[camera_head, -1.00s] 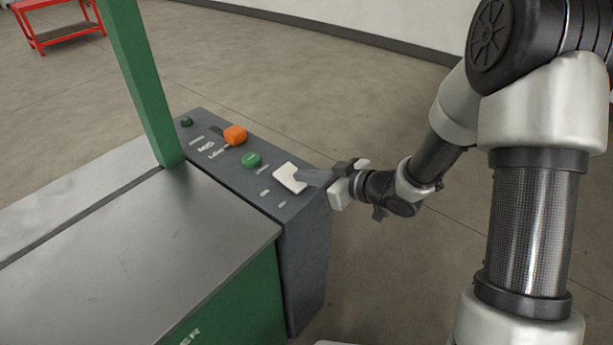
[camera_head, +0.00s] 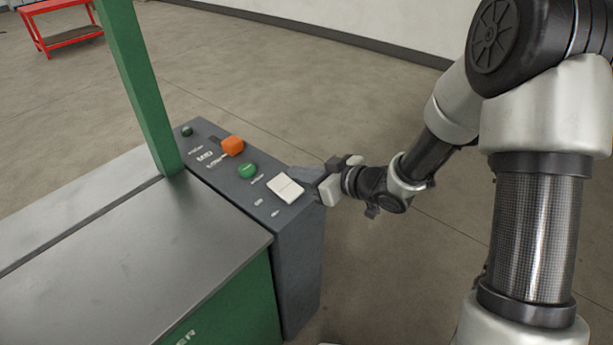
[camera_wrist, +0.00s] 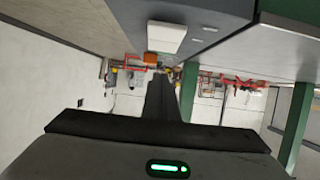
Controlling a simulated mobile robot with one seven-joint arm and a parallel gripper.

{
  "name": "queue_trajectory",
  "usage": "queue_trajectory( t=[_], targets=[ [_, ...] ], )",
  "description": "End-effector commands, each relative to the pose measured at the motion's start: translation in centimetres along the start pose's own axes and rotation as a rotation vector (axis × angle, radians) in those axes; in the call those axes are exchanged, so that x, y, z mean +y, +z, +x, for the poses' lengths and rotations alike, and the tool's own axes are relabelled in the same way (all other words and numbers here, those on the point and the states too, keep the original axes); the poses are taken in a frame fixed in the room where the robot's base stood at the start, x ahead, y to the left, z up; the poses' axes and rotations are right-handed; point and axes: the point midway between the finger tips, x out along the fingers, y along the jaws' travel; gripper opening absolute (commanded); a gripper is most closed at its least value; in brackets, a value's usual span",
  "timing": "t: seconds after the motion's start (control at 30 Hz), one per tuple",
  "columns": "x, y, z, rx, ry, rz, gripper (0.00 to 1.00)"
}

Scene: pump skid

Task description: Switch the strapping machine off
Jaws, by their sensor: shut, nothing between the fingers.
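The strapping machine's grey control panel (camera_head: 297,225) runs along the right side of its metal table (camera_head: 130,255). A white rocker switch (camera_head: 286,188) sits near the panel's near end, in plain view. It also shows in the wrist view (camera_wrist: 166,37); I cannot tell which side is pressed. A round green button (camera_head: 247,171), an orange knob (camera_head: 232,146) and a small dark green lamp (camera_head: 187,131) lie farther along. My gripper (camera_head: 299,172) is shut and empty, just beyond the rocker's far right edge and seemingly apart from it. Its closed fingers (camera_wrist: 161,98) show in the wrist view.
A green post (camera_head: 142,95) rises from the table beside the panel. A red cart (camera_head: 62,30) stands at the far left. The floor right of the machine is open. Red pipework (camera_wrist: 228,80) shows far off in the wrist view.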

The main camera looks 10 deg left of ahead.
Motion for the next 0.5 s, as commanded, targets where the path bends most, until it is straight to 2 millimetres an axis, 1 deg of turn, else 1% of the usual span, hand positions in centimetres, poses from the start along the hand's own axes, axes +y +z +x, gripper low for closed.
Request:
queue_trajectory(
  t=[0.03,0.2,0.3,0.4,0.5],
  targets=[
    [0.2,0.4,-1.4,-0.003,0.005,0.003,0.0],
    [0.1,1.6,-5.3,-0.001,0.005,0.003,0.0],
    [0.1,2.2,-7.1,-0.002,0.004,0.003,0.0],
    [0.1,2.7,-8.4,-0.002,0.002,0.001,0.0],
    [0.0,2.9,-9.2,-0.001,0.002,0.0,0.0]
  ],
)
